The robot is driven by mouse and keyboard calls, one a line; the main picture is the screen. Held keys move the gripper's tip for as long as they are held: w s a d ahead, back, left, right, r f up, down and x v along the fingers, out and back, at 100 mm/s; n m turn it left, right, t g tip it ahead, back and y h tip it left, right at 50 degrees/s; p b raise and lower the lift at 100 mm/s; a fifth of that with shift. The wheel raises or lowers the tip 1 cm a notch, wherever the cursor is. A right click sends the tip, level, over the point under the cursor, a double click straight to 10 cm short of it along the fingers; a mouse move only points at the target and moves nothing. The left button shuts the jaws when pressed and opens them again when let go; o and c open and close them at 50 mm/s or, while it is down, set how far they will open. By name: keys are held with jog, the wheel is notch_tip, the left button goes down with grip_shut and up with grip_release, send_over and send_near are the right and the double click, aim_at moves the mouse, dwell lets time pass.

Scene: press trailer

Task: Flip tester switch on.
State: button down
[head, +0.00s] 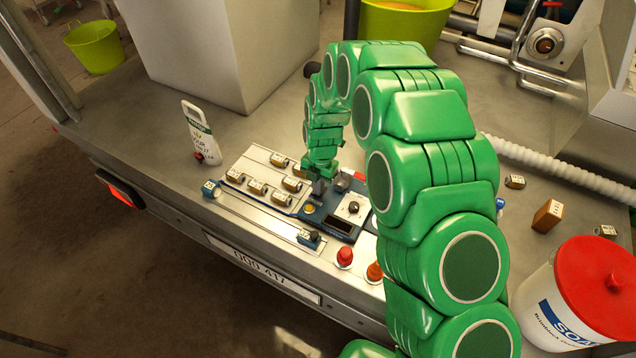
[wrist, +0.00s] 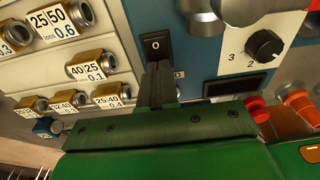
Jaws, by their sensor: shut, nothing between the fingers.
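The tester (head: 338,222) is a blue panel on the trailer bed, and its blue face fills the middle of the wrist view (wrist: 195,65). A black rocker switch (wrist: 156,45) marked "0" sits on that face. My gripper (wrist: 158,68) is shut, with its dark fingertips at the lower edge of the switch; I cannot tell whether they touch it. In the head view my gripper (head: 319,187) points down over the tester, and the switch is hidden behind it. A black dial (wrist: 264,45) with numbers is on a white plate to the right of the switch.
A tray (head: 262,160) with several brass labelled pieces lies left of the tester.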

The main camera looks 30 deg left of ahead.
jog(key=shift+s+f, duration=0.1)
jog(key=shift+s+d+f+t, duration=0.1)
jog(key=shift+s+f+t, duration=0.05)
jog(key=shift+f+t, duration=0.25)
dwell(0.4)
jog(key=shift+w+r, duration=0.15)
jog(key=shift+w, duration=0.85)
jog(key=shift+s+r, duration=0.1)
